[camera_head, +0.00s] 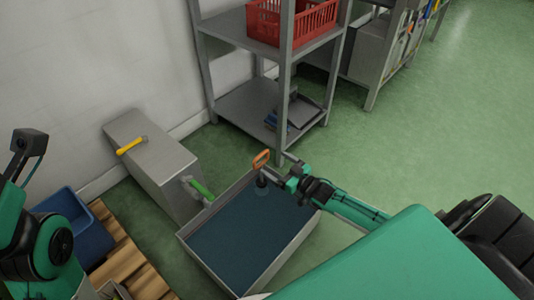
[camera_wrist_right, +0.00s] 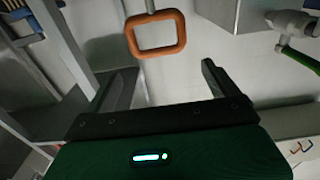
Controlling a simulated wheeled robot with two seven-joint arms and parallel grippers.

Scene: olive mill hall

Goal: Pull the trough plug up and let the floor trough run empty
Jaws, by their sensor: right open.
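The floor trough (camera_head: 207,268) is a grey open box holding dark blue water. The trough plug has an orange loop handle (camera_head: 261,158) that stands above the water near the far end. Its dark lower part (camera_head: 261,181) meets the water, so its seat is hidden. My right gripper (camera_head: 284,169) is open and empty, just right of the handle in the head view. In the right wrist view the orange handle (camera_wrist_right: 156,34) lies ahead of the open fingers (camera_wrist_right: 172,84), apart from them. My left arm shows at the left edge, but its gripper is out of view.
A grey metal box (camera_head: 155,165) with a yellow lever (camera_head: 131,145) and a green-handled valve (camera_head: 201,188) stands left of the trough. A metal shelf rack (camera_head: 245,105) holding a red crate (camera_head: 292,20) stands behind. A blue bin (camera_head: 75,222) and wooden pallet (camera_head: 128,262) lie left.

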